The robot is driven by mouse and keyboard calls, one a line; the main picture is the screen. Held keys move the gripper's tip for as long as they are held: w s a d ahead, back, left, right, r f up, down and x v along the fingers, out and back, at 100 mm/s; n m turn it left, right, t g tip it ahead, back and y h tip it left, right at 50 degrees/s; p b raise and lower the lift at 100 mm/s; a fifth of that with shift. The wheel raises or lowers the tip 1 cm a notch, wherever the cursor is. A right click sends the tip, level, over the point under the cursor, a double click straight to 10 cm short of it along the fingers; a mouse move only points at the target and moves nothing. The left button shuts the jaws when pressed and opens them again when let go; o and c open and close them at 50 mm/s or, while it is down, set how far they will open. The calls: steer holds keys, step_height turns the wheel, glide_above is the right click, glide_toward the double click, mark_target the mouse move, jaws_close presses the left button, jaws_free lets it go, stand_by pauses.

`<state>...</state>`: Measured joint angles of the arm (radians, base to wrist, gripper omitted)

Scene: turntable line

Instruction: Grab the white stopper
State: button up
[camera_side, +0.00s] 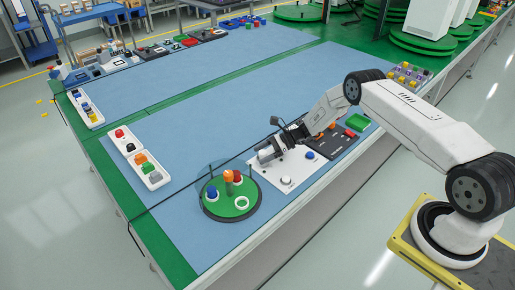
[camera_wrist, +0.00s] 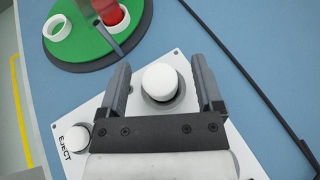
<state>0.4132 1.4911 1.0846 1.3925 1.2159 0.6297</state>
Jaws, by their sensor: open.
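The white stopper (camera_wrist: 160,80) is a round white knob seated in a grey ring on the white panel (camera_wrist: 207,135). My gripper (camera_wrist: 163,80) is open, with one dark finger on each side of the stopper and a gap at both sides in the wrist view. I cannot tell how far the fingers reach down beside it.
A white button (camera_wrist: 76,138) marked EJECT is on the same panel, left of my gripper. A green turntable (camera_wrist: 88,47) with a clear screen holds a white ring (camera_wrist: 58,28) and a red piece (camera_wrist: 112,14). White trays (camera_side: 137,160) stand farther left. Blue mat between is clear.

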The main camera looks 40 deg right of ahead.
mark_target(263, 152)
jaws_close()
stand_by(0.5)
steer(key=shift+r, duration=1.5)
steer(key=s+a+r, duration=0.1)
steer(key=s+r, duration=0.9)
steer(key=s, duration=0.4)
steer(key=shift+a, duration=0.15)
